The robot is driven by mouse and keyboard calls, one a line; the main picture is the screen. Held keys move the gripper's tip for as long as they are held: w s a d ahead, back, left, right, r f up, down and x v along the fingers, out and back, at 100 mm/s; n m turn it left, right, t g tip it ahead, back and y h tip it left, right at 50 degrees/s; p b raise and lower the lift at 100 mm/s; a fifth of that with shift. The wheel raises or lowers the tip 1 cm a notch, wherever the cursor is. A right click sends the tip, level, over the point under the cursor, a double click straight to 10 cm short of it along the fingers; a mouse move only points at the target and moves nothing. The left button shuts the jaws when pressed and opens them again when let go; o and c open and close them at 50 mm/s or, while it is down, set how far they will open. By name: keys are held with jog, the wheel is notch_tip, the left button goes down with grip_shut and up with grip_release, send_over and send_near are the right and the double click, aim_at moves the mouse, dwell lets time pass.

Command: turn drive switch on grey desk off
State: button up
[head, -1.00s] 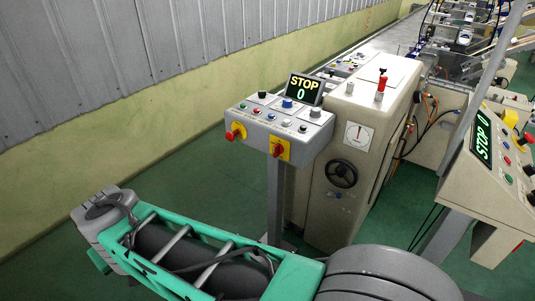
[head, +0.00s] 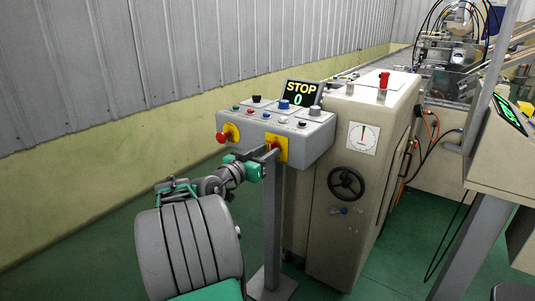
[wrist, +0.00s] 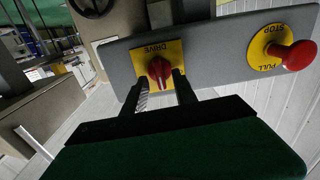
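The drive switch is a red rotary knob on a yellow plate marked DRIVE, on the front of the grey desk (head: 312,142). In the wrist view the switch (wrist: 160,70) stands nearly in line with its plate, tilted slightly. My gripper (wrist: 159,79) is open, with one finger on each side of the knob's near end; I cannot tell whether they touch it. In the head view my gripper (head: 266,155) reaches the desk's front from the left and partly hides the switch and its plate (head: 281,150). The desk's display (head: 301,93) reads STOP 0.
A red pull-stop button (head: 222,137) on a yellow plate is left of the switch; it also shows in the wrist view (wrist: 295,55). A beige machine (head: 355,160) with a black handwheel (head: 346,183) stands at right. The desk's post (head: 272,230) is below.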

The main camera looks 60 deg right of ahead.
jog(key=shift+d, duration=0.45)
grip_shut()
dwell(0.3)
